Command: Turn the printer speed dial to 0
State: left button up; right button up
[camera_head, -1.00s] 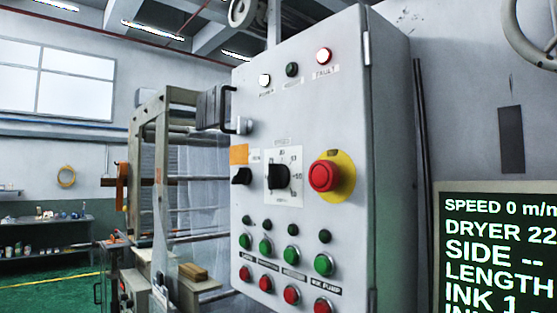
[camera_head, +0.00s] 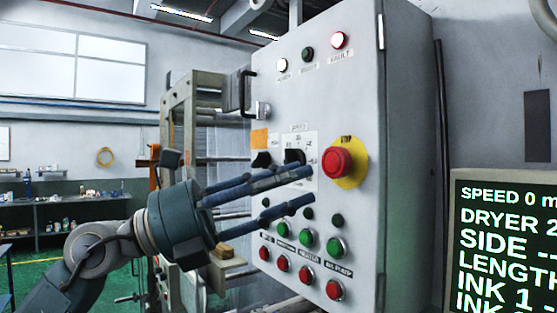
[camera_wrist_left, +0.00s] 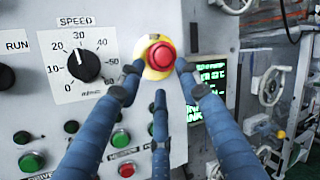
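The speed dial (camera_head: 294,157) is a black knob on a white SPEED plate on the grey control panel. In the left wrist view the dial (camera_wrist_left: 86,66) shows its scale from 0 at lower left to 60 at lower right. Its white mark seems to point up, near 30. My left gripper (camera_head: 308,185) reaches in front of the panel, below and right of the dial. In the wrist view the blue fingers of this gripper (camera_wrist_left: 158,82) are spread and empty, right of the dial. Contact with the panel is unclear. My right gripper is not in view.
A red stop button (camera_head: 337,162) on a yellow disc sits right of the dial, close to the fingertips. A black RUN switch (camera_head: 262,160) is left of it. Green and red buttons (camera_head: 306,243) fill the lower panel. A screen (camera_head: 505,240) at right reads speed 0.

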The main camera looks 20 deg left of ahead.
aim_at(291, 161)
pick_arm(q)
jog(key=a+r+t+y, duration=0.35)
jog(key=a+y, duration=0.35)
jog(key=a, duration=0.4)
jog(key=p+x, duration=0.5)
jog(key=x, duration=0.5)
jog(key=shift+w+f+n+y, duration=0.3)
jog(key=shift+w+y, duration=0.1)
jog(key=shift+w, duration=0.05)
jog(key=shift+a, duration=0.1)
grip_shut()
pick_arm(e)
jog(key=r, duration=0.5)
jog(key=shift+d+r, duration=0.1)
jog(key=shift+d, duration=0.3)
